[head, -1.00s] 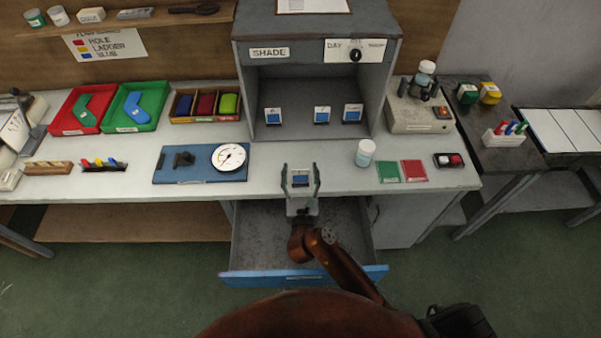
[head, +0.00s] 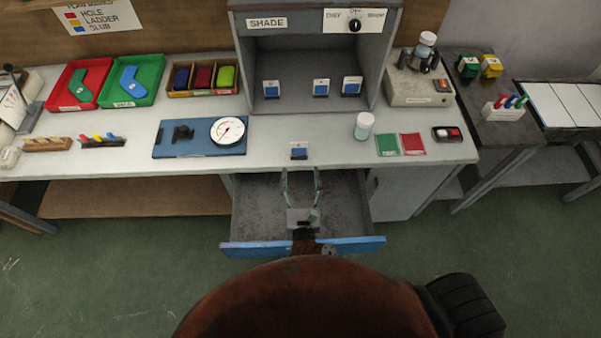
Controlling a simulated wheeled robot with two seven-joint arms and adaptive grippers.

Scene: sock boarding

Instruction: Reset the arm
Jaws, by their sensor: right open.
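My right gripper (head: 301,174) is open and empty, over the open drawer (head: 258,205) at the front of the bench. Its two fingers point toward the bench edge. A small white-and-blue block (head: 299,151) stands on the bench near the front edge, just beyond the fingertips and apart from them. My left gripper does not show.
The grey shade booth (head: 310,75) holds several similar small blocks. A dial gauge (head: 228,131) on a blue plate is left of centre. A white-capped jar (head: 363,125) and green (head: 387,145) and red (head: 412,144) squares lie right. The blue-fronted drawer sticks out.

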